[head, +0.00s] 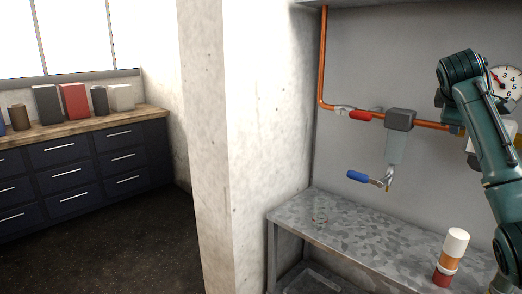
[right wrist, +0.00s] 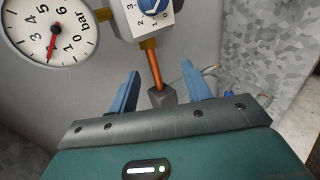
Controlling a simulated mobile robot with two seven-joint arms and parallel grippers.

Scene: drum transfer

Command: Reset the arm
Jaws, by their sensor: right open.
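My right arm (head: 490,150) is teal and bends high at the right side of the head view; its gripper cannot be made out there. In the right wrist view my right gripper (right wrist: 160,82) is open, with two blue fingers set wide apart. Nothing is held between them. Behind the gap I see an orange copper pipe (right wrist: 153,65) and a grey block (right wrist: 161,97); whether a finger touches them I cannot tell. My left gripper is in neither view.
A pressure gauge (head: 507,83) hangs on the wall near my arm. The pipe has a red-handled valve (head: 360,115) and a blue-handled tap (head: 358,176). A white-capped orange and red container (head: 449,262) stands on the metal bench (head: 350,232). A concrete pillar (head: 245,130) stands left.

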